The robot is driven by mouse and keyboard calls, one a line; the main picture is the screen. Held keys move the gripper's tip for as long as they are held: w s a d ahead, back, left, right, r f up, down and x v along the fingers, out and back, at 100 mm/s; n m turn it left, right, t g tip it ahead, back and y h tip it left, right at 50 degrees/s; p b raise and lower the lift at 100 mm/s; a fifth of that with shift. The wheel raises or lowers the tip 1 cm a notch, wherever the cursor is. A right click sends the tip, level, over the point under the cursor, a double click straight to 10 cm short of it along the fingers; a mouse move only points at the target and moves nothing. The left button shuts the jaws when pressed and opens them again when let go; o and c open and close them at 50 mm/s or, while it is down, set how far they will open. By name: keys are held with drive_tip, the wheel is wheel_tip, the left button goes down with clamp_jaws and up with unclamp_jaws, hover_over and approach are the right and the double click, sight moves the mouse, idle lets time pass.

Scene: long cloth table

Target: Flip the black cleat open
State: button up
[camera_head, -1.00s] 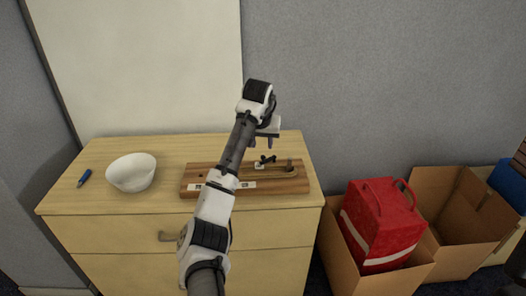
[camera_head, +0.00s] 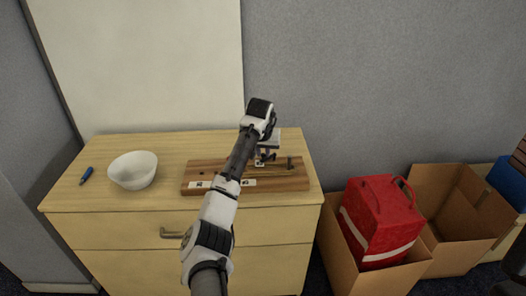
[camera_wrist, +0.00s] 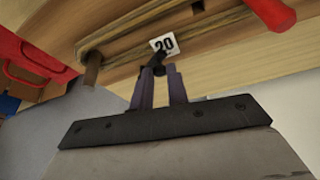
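The black cleat (camera_head: 268,157) is on the wooden board (camera_head: 290,183) on top of the dresser, near a small white tag. In the wrist view the cleat (camera_wrist: 157,58) is a small dark piece beside the tag marked 20 (camera_wrist: 165,44). My gripper (camera_head: 264,151) is down at the cleat. In the wrist view its two purple-grey fingers (camera_wrist: 159,70) are apart, with the tips close to the cleat. The fingers partly hide the cleat, so I cannot tell whether they touch it. My arm covers part of the board in the head view.
A white bowl (camera_head: 133,170) and a blue marker (camera_head: 87,176) stand left on the dresser top (camera_head: 70,198). An upright peg (camera_head: 289,164) is right of the cleat. A red rounded piece (camera_wrist: 272,12) shows in the wrist view. A red bag (camera_head: 382,220) and open cardboard boxes are at right.

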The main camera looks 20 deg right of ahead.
clamp_jaws()
drive_tip(key=shift+w+r+p, duration=0.1)
drive_tip(key=shift+p, duration=0.2)
drive_tip(key=m+p, duration=0.1)
drive_tip(key=w+m+h, duration=0.1)
drive_tip(key=m, duration=0.1)
drive_tip(key=shift+w+a+g+p, duration=0.15)
drive_tip(key=shift+a+g+p, duration=0.05)
drive_tip(key=shift+g+p, duration=0.2)
drive_tip(key=shift+w+m+g+h, duration=0.25)
drive_tip(key=shift+w+m, duration=0.25)
drive_tip(key=shift+m, duration=0.45)
drive_tip(key=shift+w+m+g+h, duration=0.25)
drive_tip(key=shift+w+m, duration=0.2)
drive_tip(key=shift+m, duration=0.5)
drive_tip(key=o, duration=0.7)
unclamp_jaws()
drive_tip(key=shift+c, duration=0.2)
